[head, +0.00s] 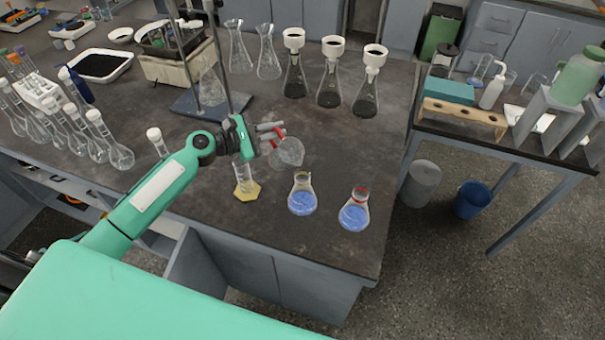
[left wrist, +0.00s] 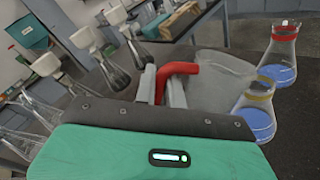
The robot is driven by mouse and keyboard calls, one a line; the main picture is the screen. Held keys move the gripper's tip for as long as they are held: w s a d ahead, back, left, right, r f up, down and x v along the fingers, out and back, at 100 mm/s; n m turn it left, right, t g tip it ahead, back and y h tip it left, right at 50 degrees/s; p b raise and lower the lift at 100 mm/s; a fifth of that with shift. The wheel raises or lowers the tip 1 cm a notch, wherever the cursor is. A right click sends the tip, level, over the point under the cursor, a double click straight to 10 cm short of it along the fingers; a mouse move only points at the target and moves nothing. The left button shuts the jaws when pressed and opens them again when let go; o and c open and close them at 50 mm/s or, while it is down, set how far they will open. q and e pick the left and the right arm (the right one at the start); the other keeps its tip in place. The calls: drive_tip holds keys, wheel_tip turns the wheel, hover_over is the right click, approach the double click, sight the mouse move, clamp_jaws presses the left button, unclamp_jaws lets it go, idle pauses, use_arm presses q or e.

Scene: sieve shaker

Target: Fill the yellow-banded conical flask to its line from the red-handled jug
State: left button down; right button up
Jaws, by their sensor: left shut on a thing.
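My left gripper (head: 271,133) is shut on the red handle of a clear jug (head: 289,152). The jug also shows in the left wrist view (left wrist: 218,80), with its red handle between the fingers. It looks empty. The yellow-banded conical flask (head: 302,197) stands upright on the bench just below and right of the jug, with blue liquid in its lower part. It also shows in the left wrist view (left wrist: 257,112). I cannot tell whether the liquid is at its line. My right gripper does not show.
A red-banded conical flask (head: 355,211) with blue liquid stands to the right. A glass cylinder with a yellow base (head: 246,188) stands left of the yellow-banded flask. Several flasks with white funnels (head: 330,75) stand behind. The bench's right edge is close to the red-banded flask.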

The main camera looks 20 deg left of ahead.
sight(279, 131)
use_arm(q)
drive_tip(key=shift+s+d+r+p, duration=0.25)
drive_tip(key=shift+d+r+p, duration=0.05)
drive_tip(key=shift+r+p, duration=0.1)
idle(0.5)
drive_tip(key=shift+s+d+r+m+p, duration=0.2)
drive_tip(key=shift+r+m+p, duration=0.15)
drive_tip(key=shift+m, duration=0.25)
idle(0.3)
drive_tip(key=shift+s+d+r+m+y+p, duration=0.3)
drive_tip(key=shift+d+r+m+p, duration=0.15)
drive_tip(key=shift+r+m+p, duration=0.3)
idle(1.7)
